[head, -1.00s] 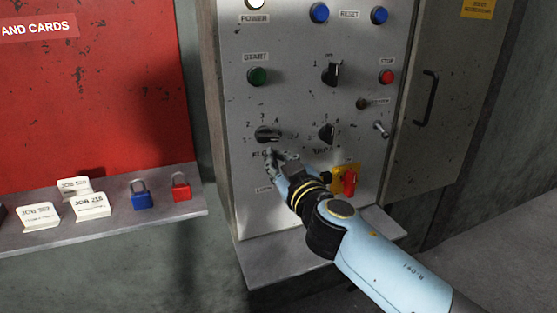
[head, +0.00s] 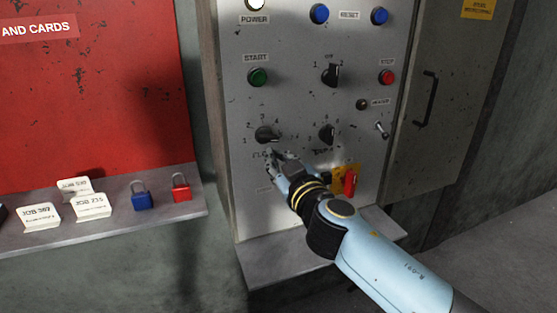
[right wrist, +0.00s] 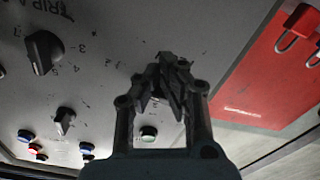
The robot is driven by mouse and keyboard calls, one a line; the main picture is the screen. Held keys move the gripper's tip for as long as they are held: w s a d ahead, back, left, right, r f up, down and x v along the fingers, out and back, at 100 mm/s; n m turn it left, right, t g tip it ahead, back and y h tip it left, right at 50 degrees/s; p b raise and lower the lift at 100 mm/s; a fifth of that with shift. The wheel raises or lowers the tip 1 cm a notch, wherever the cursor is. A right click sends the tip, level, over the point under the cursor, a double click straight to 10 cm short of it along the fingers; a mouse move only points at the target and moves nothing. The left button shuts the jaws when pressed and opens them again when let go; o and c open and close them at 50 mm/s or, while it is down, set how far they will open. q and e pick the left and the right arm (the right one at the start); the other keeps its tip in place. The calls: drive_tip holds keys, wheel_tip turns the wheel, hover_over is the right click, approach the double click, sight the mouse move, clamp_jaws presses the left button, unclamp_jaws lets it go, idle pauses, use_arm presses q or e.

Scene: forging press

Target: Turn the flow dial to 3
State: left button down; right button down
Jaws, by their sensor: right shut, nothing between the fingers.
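The flow dial (head: 266,134) is a dark round knob on the lower left of the grey control panel (head: 300,100), with numbers around its top and left. Its setting is too small to read surely. My right gripper (head: 273,154) is shut and empty at the dial's lower edge, over part of the label below. I cannot tell whether it touches the dial. In the right wrist view my right gripper (right wrist: 167,65) points at the panel and hides the flow dial. My left gripper is out of view.
A second dial (head: 327,134), labelled TRIP, sits right of the flow dial. A green start button (head: 258,77), selector (head: 331,75) and toggle (head: 381,130) are nearby. A red handle (head: 349,183) sits below. A shelf (head: 110,233) holds cards and padlocks at left.

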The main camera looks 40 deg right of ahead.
drive_tip(key=shift+d+r+p, duration=0.15)
drive_tip(key=shift+r+p, duration=0.25)
drive_tip(key=shift+r, duration=0.15)
drive_tip(key=shift+r, duration=0.8)
idle(1.3)
drive_tip(key=shift+w+r, duration=0.1)
drive_tip(key=shift+r, duration=0.05)
idle(0.9)
drive_tip(key=shift+w+r+b, duration=0.1)
drive_tip(key=shift+r+b, duration=0.2)
idle(1.7)
drive_tip(key=shift+f, duration=0.1)
drive_tip(key=b, duration=0.4)
approach(276, 141)
drive_tip(key=shift+d+f, duration=0.2)
drive_tip(key=shift+f, duration=0.35)
drive_tip(key=shift+d+f, duration=0.25)
drive_tip(key=shift+f, duration=0.25)
